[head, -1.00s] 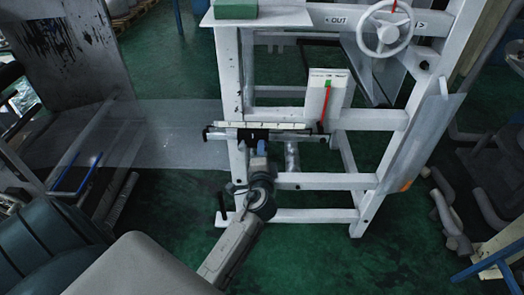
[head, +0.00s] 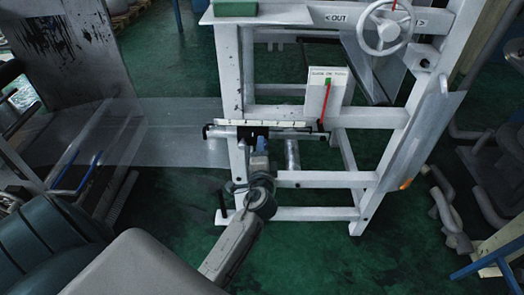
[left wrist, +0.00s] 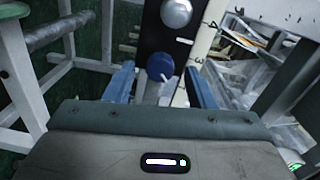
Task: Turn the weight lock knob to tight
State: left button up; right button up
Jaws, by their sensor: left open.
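In the left wrist view a round blue knob (left wrist: 160,67) sits on the face of a black block (left wrist: 157,38), with a silver round knob (left wrist: 176,12) above it. The blue fingers of my open left gripper (left wrist: 158,85) stand on either side below the blue knob, apart from it. In the head view the left gripper (head: 261,147) is just below the black block (head: 252,132) on the scale bar (head: 278,124). The knob is too small or hidden there. My right gripper is not in view.
A white gauge box (head: 324,92) with a red pointer stands behind the bar. The white frame (head: 330,180) surrounds the work area, with a handwheel (head: 388,27) at upper right. Clear film (head: 185,125) runs left. Green floor (head: 300,265) is open in front.

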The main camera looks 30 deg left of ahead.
pick_arm(q)
jog(key=b+v, duration=0.2)
jog(key=v, duration=0.8)
jog(key=shift+s, duration=0.2)
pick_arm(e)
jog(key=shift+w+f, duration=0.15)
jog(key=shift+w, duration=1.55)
pick_arm(q)
jog(key=shift+d+f, duration=0.1)
